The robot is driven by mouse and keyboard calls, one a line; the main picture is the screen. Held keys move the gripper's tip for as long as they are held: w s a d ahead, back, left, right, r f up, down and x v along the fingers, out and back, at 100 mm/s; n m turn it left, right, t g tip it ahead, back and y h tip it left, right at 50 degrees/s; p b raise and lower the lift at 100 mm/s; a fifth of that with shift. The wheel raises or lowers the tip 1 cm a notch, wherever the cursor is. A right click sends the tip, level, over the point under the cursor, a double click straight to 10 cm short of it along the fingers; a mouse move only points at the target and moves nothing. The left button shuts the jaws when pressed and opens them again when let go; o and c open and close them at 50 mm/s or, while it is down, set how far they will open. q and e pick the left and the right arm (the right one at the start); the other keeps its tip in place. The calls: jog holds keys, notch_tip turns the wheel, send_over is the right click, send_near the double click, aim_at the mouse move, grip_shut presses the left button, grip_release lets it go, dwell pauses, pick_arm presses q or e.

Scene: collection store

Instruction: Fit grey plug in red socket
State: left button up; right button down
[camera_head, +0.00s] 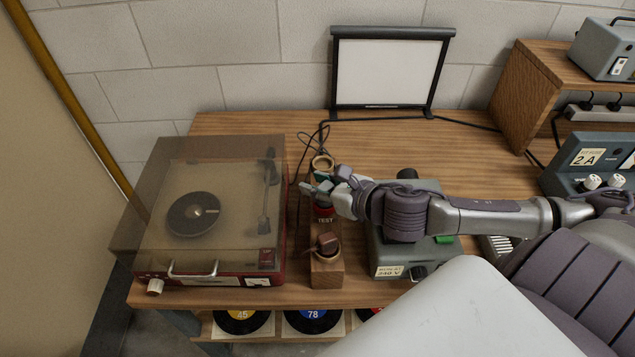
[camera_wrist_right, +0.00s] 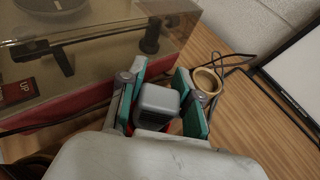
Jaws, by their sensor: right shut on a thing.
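My right gripper (camera_head: 326,186) reaches in from the right over the wooden socket block (camera_head: 326,274). The red socket (camera_head: 325,214), marked TEST, shows just below the fingers in the head view. In the wrist view the grey plug (camera_wrist_right: 158,103) sits between the teal finger pads of my right gripper (camera_wrist_right: 160,98), which is shut on it. A little red of the socket (camera_wrist_right: 139,130) shows close to the plug's underside. How far the plug is in the socket is hidden. My left gripper is not in view.
A brown plug (camera_head: 326,243) sits in the front socket of the block; a brass-ringed socket (camera_head: 322,163) is at the back. A record player (camera_head: 200,215) stands left. A grey 240 V box (camera_head: 388,268) stands right, under my arm. Black cables lie behind.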

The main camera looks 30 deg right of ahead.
jog(key=shift+f+b, duration=0.4)
jog(key=shift+f, duration=0.25)
jog(key=c, duration=1.1)
grip_release()
jog(key=shift+r, duration=0.1)
jog(key=shift+p+v, duration=0.75)
jog(key=shift+v, duration=0.7)
jog(key=p+v, duration=0.2)
jog(key=shift+s+d+r+p, duration=0.1)
jog(key=shift+s+r+p, duration=0.1)
jog(key=shift+s+p, duration=0.1)
jog(key=p+v, duration=0.5)
jog(key=shift+s+p, duration=0.25)
jog(key=shift+p, duration=0.15)
